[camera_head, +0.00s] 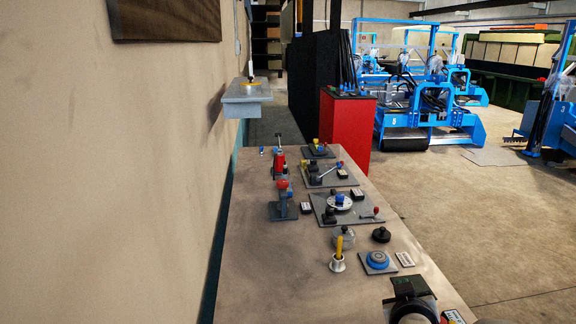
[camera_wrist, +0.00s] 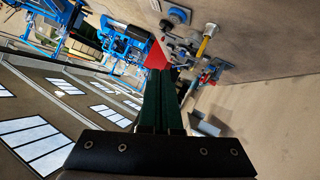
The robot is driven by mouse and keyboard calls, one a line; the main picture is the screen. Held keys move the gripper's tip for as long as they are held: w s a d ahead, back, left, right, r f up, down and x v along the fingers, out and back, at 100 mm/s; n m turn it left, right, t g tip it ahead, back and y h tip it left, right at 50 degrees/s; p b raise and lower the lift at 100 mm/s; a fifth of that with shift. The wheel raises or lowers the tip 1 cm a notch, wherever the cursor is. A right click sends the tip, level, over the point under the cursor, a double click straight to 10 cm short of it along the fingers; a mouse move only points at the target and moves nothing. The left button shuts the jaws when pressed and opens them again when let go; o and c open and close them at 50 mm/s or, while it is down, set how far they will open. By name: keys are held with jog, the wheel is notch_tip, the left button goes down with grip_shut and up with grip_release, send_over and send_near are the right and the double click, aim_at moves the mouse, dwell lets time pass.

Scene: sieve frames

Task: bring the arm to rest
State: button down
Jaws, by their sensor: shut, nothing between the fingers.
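My gripper (camera_wrist: 160,75) shows in the wrist view as two dark green fingers reaching forward from a black mount. The fingers lie together with nothing between them. The gripper is apart from the workbench (camera_wrist: 258,40), which appears tilted at the top right of that view. In the head view the long brown bench (camera_head: 265,250) runs away from me. I cannot make out the fingertips in the head view.
On the bench stand a yellow-handled tool in a white cup (camera_head: 338,262), a blue round piece (camera_head: 378,258), a dial plate (camera_head: 325,214) and red-topped fixtures (camera_head: 283,198). A wall shelf (camera_head: 246,90) is at left. A red cabinet (camera_head: 346,130) stands beyond. The bench's left front is clear.

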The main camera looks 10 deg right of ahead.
jog(key=s+a+r+m+g+y, duration=0.2)
jog(key=s+a+r+y, duration=0.1)
jog(key=s+a, duration=0.6)
jog(key=s+a+r+m+g+y, duration=0.2)
jog(key=s+a+r+y, duration=0.15)
jog(key=s+a, duration=0.6)
jog(key=s+a+f+m+g, duration=0.1)
jog(key=s+a+f+g, duration=0.1)
jog(key=s+f+g, duration=0.6)
jog(key=shift+s+a+f+m, duration=0.15)
jog(key=shift+s+f+m, duration=0.15)
jog(key=shift+s+f, duration=0.6)
